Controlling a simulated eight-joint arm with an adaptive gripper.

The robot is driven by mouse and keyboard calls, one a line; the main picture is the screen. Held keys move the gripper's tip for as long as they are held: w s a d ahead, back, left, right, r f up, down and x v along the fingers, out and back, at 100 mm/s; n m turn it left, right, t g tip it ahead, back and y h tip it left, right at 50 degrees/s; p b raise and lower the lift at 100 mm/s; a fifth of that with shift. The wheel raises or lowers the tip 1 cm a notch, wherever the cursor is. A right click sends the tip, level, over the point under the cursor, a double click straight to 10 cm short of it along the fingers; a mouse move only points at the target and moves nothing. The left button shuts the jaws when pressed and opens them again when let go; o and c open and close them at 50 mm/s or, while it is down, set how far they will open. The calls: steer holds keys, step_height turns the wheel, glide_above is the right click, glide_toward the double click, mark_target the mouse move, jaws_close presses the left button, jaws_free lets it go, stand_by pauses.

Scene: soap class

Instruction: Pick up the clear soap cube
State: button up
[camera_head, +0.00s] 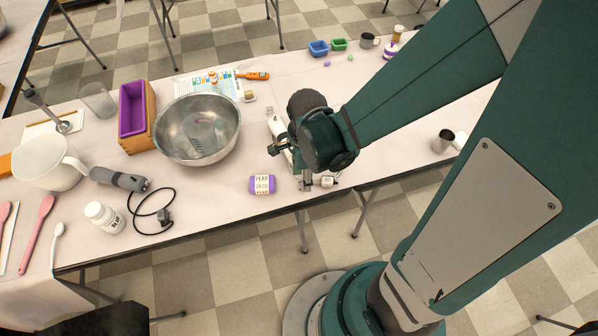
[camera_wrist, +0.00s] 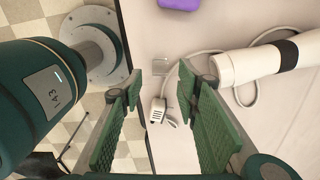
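My gripper (camera_wrist: 160,78) is open in the wrist view, its two green-padded fingers apart with nothing held between them. It points down over the table's front edge. In the head view my gripper (camera_head: 305,180) is low near the table's front edge, and I cannot make out the clear cube there.
A white plug (camera_wrist: 157,110) lies below the finger gap, its cable leading to a white cylindrical tool (camera_wrist: 270,62). A purple labelled soap bar (camera_head: 262,185) lies left of my gripper. A steel bowl (camera_head: 197,130) stands behind it. The table's front edge is close.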

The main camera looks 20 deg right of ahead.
steer(key=shift+f+b, duration=0.4)
steer(key=shift+f, duration=0.95)
steer(key=c, duration=0.7)
